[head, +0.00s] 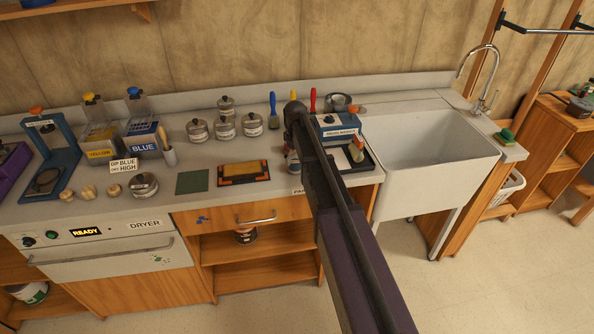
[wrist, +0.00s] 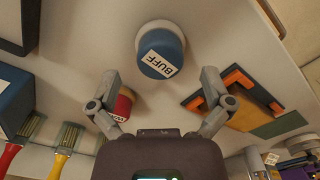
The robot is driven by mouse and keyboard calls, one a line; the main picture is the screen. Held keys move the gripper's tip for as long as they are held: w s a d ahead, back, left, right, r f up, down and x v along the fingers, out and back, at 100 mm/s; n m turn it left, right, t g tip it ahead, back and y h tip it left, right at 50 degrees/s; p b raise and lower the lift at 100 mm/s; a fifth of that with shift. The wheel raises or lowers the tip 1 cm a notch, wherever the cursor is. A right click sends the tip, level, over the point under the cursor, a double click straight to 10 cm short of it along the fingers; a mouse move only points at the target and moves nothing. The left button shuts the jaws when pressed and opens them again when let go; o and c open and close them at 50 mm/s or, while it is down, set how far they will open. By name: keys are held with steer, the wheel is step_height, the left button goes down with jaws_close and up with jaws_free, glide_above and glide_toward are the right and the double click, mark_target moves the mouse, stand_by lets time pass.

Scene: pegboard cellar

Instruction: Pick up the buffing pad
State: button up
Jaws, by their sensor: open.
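The buffing pad (wrist: 162,58) is a blue, rounded piece with a cream base and a white label reading BUFF. In the wrist view it sits on the pale counter, near the top centre. My gripper (wrist: 160,80) is open and empty, its two fingers spread wide with the pad in line with the gap, just beyond the fingertips. The pad is not visibly touched. In the head view my dark arm reaches over this part of the counter, so the fingers are hidden and the pad is hard to make out.
A red labelled piece (wrist: 123,104) stands close by the left finger. A black tray with orange clips (wrist: 240,98) lies near the right finger. Several brushes (wrist: 68,138) and a blue box (wrist: 12,95) are at left. The sink (head: 430,150) is right of my arm.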

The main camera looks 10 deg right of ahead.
steer(key=shift+f+b, duration=1.05)
steer(key=shift+f, duration=0.35)
steer(key=c, duration=1.2)
